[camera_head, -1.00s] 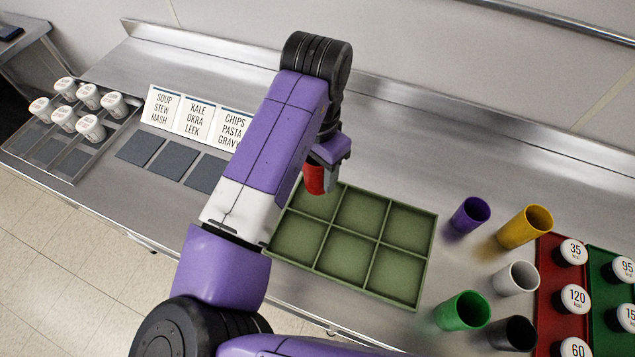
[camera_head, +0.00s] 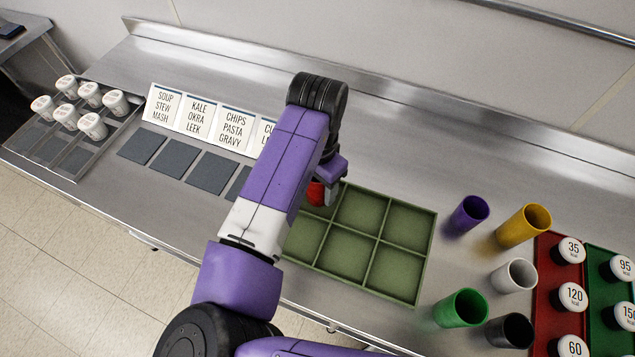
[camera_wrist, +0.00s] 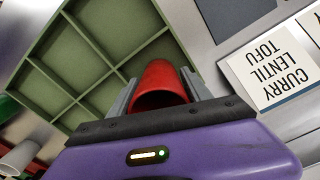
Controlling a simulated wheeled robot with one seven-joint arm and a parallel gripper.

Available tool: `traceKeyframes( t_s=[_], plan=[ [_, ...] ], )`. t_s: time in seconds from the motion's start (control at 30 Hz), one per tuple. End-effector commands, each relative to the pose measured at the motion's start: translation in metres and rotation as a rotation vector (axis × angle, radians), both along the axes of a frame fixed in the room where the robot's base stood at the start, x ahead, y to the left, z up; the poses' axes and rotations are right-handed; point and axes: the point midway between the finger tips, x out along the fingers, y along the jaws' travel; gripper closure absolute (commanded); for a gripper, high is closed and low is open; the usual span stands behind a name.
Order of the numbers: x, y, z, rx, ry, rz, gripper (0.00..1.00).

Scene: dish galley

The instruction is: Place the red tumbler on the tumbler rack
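The red tumbler (camera_head: 316,193) is at the back left compartment of the green tumbler rack (camera_head: 378,239), partly hidden by my arm in the head view. In the wrist view the red tumbler (camera_wrist: 161,86) sits between the two fingers of my gripper (camera_wrist: 165,92), its open mouth toward the camera. The fingers lie close against its sides, so my gripper appears shut on it. The rack (camera_wrist: 62,72) shows beyond it in the wrist view. I cannot tell whether the tumbler touches the rack floor. The other visible compartments are empty.
Purple (camera_head: 469,214), yellow (camera_head: 524,225), white (camera_head: 514,276), green (camera_head: 462,308) and black (camera_head: 510,331) tumblers stand right of the rack. Red (camera_head: 548,290) and green trays with labelled white-lidded jars are farther right. Label cards (camera_head: 198,117) and dark mats (camera_head: 212,172) lie left.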

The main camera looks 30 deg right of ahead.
Motion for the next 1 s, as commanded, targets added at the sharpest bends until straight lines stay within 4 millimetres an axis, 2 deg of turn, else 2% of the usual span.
traceKeyframes(
  t_s=[0.03,0.07,0.37,0.5,0.63,1.0],
  plan=[
    [0.0,0.0,0.0,0.0,0.0,0.0,0.3],
    [0.0,0.0,0.0,0.0,0.0,0.0,0.26],
    [0.0,0.0,0.001,0.0,0.0,0.0,0.26],
    [0.001,0.0,0.009,-0.001,-0.002,0.0,0.26],
    [0.001,0.0,0.029,0.0,-0.003,0.0,0.26],
    [0.001,0.0,0.101,0.0,-0.003,-0.001,0.26]
  ],
)
